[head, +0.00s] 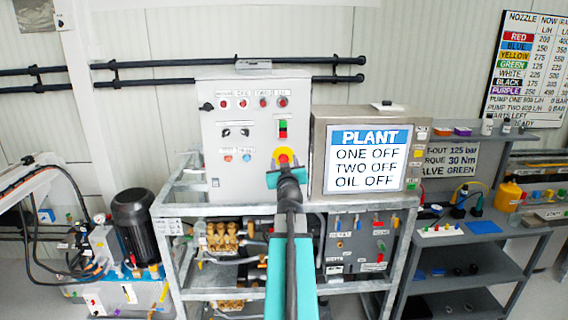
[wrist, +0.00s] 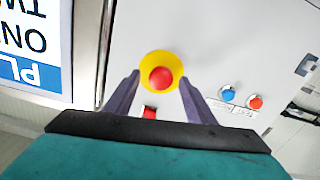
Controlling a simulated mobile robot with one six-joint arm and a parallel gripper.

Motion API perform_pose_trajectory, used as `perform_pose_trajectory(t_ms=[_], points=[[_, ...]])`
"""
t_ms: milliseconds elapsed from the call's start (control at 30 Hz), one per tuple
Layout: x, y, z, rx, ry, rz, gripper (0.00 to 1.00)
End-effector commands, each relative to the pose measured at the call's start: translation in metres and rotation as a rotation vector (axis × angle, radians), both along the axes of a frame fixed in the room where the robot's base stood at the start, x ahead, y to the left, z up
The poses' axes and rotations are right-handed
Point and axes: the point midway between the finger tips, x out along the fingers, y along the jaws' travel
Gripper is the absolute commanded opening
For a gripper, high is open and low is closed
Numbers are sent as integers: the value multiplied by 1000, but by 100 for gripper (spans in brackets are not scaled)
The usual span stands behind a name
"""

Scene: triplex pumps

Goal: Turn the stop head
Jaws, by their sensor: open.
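The stop head is a red round button (wrist: 161,77) on a yellow disc (wrist: 172,60), on the front of the pale control cabinet (head: 217,130). In the wrist view it lies between and just beyond my two dark fingertips. My gripper (wrist: 155,85) is open, with one finger on each side of the stop head; I cannot tell whether either finger touches it. In the head view the stop head (head: 284,156) shows just above my gripper (head: 286,168), which partly hides its lower edge.
A screen (head: 367,160) reading PLANT, ONE OFF, TWO OFF, OIL OFF stands close right of the stop head. Blue (wrist: 227,93) and red (wrist: 255,102) buttons sit on the same panel. A red switch (wrist: 149,112) lies near the fingers. Pumps and pipes (head: 222,237) fill the frame below.

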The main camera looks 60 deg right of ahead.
Motion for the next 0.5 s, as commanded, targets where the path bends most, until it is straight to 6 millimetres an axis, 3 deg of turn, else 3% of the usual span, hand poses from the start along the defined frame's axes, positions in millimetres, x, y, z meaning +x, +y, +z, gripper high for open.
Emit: perform_pose_trajectory(t_ms=[133,367,500], points=[[0,0,0,0,0,0,48],[0,0,0,0,0,0,9],[-1,0,0,1,-2,-1,8]])
